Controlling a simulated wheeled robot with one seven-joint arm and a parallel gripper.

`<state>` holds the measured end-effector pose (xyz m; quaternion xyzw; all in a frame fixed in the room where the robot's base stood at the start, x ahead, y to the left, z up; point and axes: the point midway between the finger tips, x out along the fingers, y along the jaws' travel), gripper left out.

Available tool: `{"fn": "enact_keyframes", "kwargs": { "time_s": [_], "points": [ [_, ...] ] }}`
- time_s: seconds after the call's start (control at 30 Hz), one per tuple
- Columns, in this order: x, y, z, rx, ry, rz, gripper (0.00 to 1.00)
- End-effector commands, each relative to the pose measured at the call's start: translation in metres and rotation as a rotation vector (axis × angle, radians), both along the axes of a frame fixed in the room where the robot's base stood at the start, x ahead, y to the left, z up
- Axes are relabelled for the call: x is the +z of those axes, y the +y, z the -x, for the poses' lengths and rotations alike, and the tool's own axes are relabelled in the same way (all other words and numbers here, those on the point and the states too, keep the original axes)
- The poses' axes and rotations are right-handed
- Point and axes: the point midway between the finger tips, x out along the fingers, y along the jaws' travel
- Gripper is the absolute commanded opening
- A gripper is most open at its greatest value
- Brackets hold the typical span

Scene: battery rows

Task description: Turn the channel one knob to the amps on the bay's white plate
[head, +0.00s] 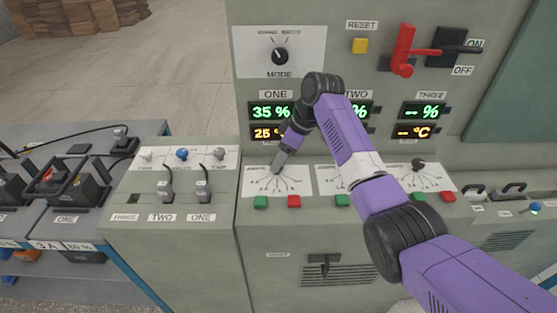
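The channel one dial (262,186) is a white plate with fanned lines on the console's sloped top, under the ONE display (270,112), which reads 35 % and 25. My gripper (278,167) points down at the dial's upper middle. Its fingers cover the channel one knob, so the knob's pointer is hidden, and I cannot tell whether they grip it. At the left, the bay labelled ONE (67,219) has a white plate (46,245) that appears to read 3 A.
A green button (260,202) and a red button (294,201) sit just below the dial. The MODE knob (280,56) is above. My arm crosses the channel two dial. A lead box (184,185) with plugged connectors stands left, beside the battery bench.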

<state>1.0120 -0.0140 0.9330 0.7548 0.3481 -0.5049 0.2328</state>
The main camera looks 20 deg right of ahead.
Motion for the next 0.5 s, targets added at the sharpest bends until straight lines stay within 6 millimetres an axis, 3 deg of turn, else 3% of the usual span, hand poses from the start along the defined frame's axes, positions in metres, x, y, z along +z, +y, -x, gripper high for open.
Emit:
{"fn": "enact_keyframes", "kwargs": {
  "time_s": [0.2, 0.5],
  "points": [
    [-0.020, 0.007, -0.005, 0.000, 0.001, -0.001, 0.59],
    [-0.023, 0.007, -0.006, 0.000, -0.001, -0.001, 0.59]
  ]
}}
